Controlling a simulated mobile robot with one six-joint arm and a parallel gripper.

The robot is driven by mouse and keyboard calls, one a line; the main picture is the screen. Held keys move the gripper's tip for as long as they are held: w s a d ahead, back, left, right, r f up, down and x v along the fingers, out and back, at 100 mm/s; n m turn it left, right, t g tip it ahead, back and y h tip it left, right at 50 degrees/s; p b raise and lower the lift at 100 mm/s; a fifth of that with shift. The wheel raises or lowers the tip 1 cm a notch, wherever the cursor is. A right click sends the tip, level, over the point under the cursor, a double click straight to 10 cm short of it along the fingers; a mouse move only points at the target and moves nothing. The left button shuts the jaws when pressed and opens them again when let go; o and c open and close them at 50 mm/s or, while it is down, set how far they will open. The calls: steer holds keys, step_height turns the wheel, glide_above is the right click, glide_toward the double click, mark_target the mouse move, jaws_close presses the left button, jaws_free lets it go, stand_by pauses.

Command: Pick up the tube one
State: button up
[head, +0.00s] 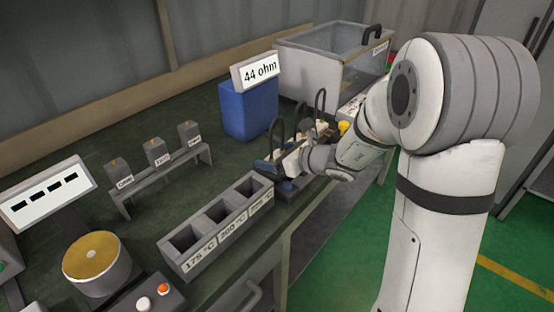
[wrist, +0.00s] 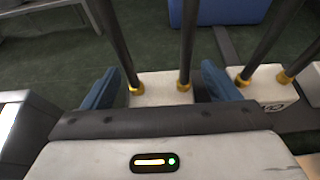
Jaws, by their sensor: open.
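Black U-shaped heating tubes stand upright on white bases, with gold collars at their feet. In the wrist view, one tube (wrist: 185,45) has its white base (wrist: 160,88) between the two blue fingers of my gripper (wrist: 160,84). The fingers are open, one on each side, with gaps to the base. A second tube (wrist: 262,50) stands to the right, its label only partly visible. I cannot read which tube is number one. In the head view, my gripper (head: 275,172) is low among the tubes at the bench's front edge, and my wrist hides part of them.
A blue box (head: 248,110) marked 44 ohm stands behind the tubes, left of a clear lidded tank (head: 335,62). A three-slot block (head: 218,228) with temperature labels is close at front left. A rack with small grey blocks (head: 157,152) stands farther left.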

steer(key=shift+x, duration=0.75)
steer(key=shift+c, duration=0.3)
steer(key=shift+r, duration=0.1)
steer(key=c, duration=1.1)
